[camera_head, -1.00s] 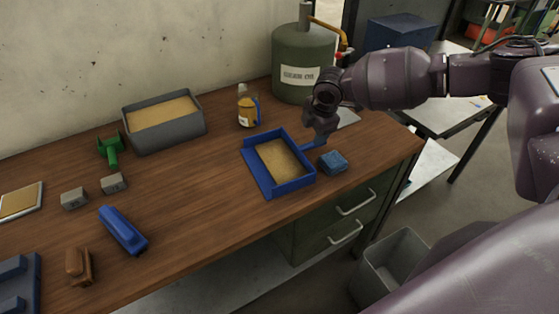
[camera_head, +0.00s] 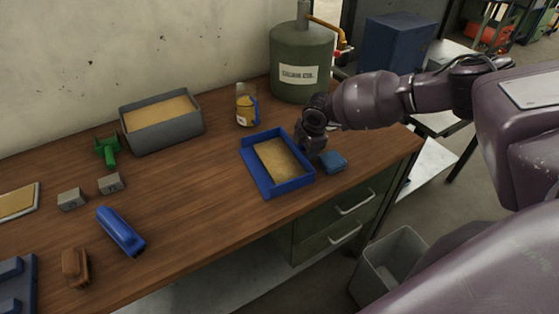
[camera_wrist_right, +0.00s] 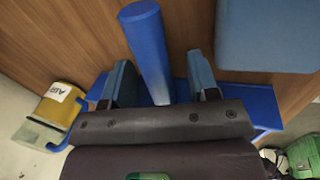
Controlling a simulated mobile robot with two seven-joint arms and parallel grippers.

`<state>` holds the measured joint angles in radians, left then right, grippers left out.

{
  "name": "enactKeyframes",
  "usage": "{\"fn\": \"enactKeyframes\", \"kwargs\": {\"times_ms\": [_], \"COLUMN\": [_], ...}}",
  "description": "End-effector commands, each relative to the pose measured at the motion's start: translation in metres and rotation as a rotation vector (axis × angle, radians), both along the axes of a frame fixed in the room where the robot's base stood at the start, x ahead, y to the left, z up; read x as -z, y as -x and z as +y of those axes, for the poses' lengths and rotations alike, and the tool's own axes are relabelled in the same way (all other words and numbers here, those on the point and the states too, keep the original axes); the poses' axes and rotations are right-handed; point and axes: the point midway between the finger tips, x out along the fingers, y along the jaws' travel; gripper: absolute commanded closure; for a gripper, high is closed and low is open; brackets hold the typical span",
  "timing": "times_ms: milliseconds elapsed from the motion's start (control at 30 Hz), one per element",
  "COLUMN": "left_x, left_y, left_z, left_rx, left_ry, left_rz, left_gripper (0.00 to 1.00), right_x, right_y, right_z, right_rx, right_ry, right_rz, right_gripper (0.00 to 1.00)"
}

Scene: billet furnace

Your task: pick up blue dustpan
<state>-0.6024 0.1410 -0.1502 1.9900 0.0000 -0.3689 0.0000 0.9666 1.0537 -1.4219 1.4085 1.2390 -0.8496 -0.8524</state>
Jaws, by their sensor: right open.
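The blue dustpan (camera_head: 288,186) lies on the wooden bench, with sand-coloured material in its pan. My right gripper (camera_head: 311,152) is low at the pan's right side, where the handle is hidden in the head view. In the right wrist view the dustpan's blue handle (camera_wrist_right: 148,42) passes between the two open fingers of my right gripper (camera_wrist_right: 160,82), with a gap on each side. Part of the blue pan (camera_wrist_right: 258,103) shows behind the fingers there. My left gripper is not in view.
An amber bottle (camera_head: 246,108) and a green gas cylinder (camera_head: 302,55) stand behind. A grey sand tray (camera_head: 165,143) and a blue stapler-like object (camera_head: 121,230) are left. Bare bench lies between.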

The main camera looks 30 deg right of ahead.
Motion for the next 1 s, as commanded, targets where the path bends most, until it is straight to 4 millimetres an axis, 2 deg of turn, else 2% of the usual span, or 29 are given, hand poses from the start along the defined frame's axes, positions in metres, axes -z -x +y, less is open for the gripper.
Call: {"fn": "enactKeyframes", "kwargs": {"times_ms": [67, 100, 433, 767, 867, 1000], "left_x": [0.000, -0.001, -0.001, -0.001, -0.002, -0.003], "left_y": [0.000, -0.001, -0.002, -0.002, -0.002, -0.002], "left_z": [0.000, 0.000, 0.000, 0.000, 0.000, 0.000], "left_rx": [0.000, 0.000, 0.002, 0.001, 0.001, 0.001], "left_ry": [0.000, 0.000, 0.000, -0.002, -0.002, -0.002], "left_rz": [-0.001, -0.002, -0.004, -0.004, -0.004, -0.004], "left_gripper": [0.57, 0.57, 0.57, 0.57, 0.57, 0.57], "right_x": [0.000, 0.000, 0.000, -0.003, -0.010, -0.031], "right_y": [0.000, 0.000, 0.000, -0.001, -0.001, -0.001], "right_z": [0.000, 0.000, 0.000, 0.000, -0.001, 0.000], "right_rx": [0.000, 0.000, 0.000, 0.001, 0.001, 0.001], "right_ry": [0.000, 0.000, 0.000, 0.000, 0.000, -0.001], "right_rz": [0.000, 0.000, 0.000, -0.002, -0.003, -0.005], "right_gripper": [0.46, 0.49, 0.99, 1.00, 1.00, 1.00]}}
